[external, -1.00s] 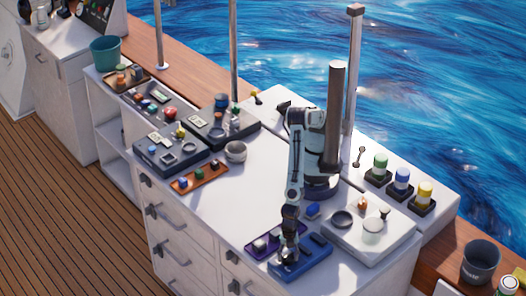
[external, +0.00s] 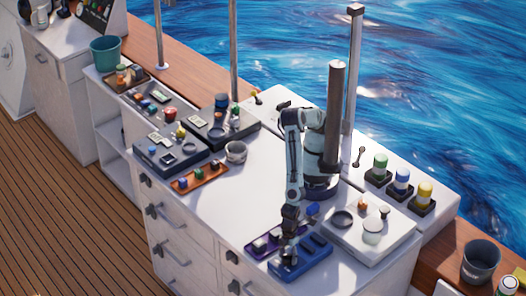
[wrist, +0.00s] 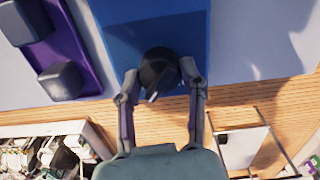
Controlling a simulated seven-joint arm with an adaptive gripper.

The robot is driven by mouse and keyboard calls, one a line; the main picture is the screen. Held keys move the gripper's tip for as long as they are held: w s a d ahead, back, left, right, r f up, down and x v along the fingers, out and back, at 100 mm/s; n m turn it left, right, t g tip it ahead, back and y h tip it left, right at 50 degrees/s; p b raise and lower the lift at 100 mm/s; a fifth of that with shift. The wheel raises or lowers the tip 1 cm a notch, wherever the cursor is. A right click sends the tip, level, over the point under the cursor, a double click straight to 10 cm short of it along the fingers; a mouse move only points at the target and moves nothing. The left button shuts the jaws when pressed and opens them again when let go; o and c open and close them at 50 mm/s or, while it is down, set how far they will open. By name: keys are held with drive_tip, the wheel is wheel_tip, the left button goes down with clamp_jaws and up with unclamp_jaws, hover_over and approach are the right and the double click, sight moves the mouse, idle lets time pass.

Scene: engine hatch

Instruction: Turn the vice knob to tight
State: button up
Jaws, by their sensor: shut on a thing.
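The vice knob (wrist: 157,72) is a dark round knob with a pale pointer mark, near the front edge of a blue base (wrist: 150,22) in the wrist view. My gripper (wrist: 161,82) has one finger on each side of the knob and is shut on it. In the external view the blue base (external: 302,265) lies at the front of the white counter, and my gripper (external: 288,251) points down onto its left part. The knob is hidden by my gripper there. The setting marks cannot be read.
A purple tray (wrist: 42,40) with grey blocks lies close to the left of the blue base. A white board (external: 372,232) with round dishes stands to the right. An orange tray (external: 199,177) lies further left. The middle of the counter is clear.

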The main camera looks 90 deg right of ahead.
sight(288, 254)
drive_tip(key=shift+f+m, duration=0.1)
drive_tip(key=shift+m, duration=0.3)
drive_tip(key=o, duration=1.2)
drive_tip(key=shift+c, duration=0.2)
wheel_tip(288, 254, up, 12)
